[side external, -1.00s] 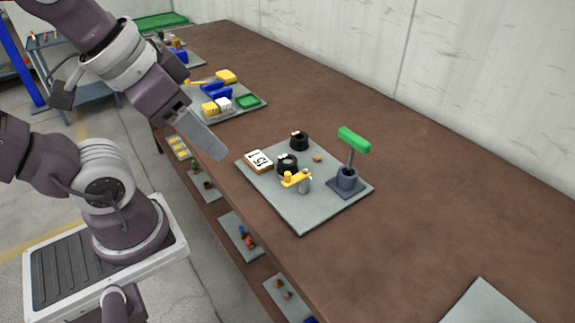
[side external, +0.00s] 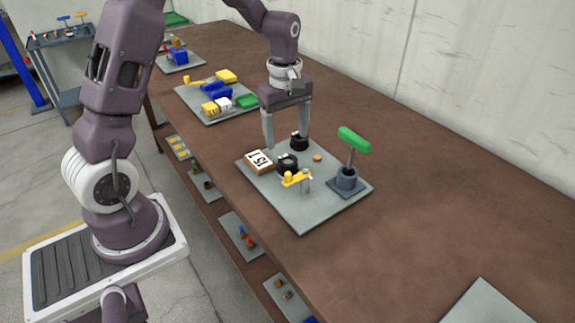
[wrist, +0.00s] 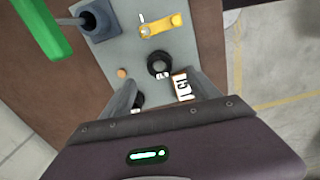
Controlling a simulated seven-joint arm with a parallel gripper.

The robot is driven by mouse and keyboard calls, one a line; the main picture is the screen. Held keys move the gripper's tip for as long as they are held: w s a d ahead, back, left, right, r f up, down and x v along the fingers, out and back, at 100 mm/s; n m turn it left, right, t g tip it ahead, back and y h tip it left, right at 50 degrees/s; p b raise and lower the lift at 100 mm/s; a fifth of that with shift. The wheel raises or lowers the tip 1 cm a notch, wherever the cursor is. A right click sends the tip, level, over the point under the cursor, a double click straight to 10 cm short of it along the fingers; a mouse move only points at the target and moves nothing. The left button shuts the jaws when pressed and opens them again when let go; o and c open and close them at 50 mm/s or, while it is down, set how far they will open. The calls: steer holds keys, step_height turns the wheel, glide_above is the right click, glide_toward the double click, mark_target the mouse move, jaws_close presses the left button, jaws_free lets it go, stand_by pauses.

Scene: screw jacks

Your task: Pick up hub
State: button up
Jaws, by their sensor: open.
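Two black round parts stand on the grey mat (side external: 303,215); I cannot tell which is the hub. The nearer black part (side external: 287,165) is ring-like in the wrist view (wrist: 159,62), with a small white tab. The farther black part (side external: 299,143) is partly hidden by a finger in the wrist view (wrist: 138,100). My gripper (side external: 286,141) is open and empty, pointing down over the mat's far end. One finger is near the farther black part, the other near the white-faced block marked 151 (side external: 259,161). Contact cannot be told.
A yellow crank on a metal post (side external: 297,179) stands in front of the nearer black part. A green-handled jack (side external: 354,140) rises tall at the mat's right. A small orange disc (side external: 317,158) lies between. Another mat (side external: 222,112) holds several coloured parts.

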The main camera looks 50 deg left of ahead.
mark_target(288, 161)
steer(key=shift+n, duration=0.5)
steer(key=f, duration=0.9)
steer(key=shift+w+a+f, duration=0.1)
steer(key=shift+w+f, duration=0.1)
jaws_close()
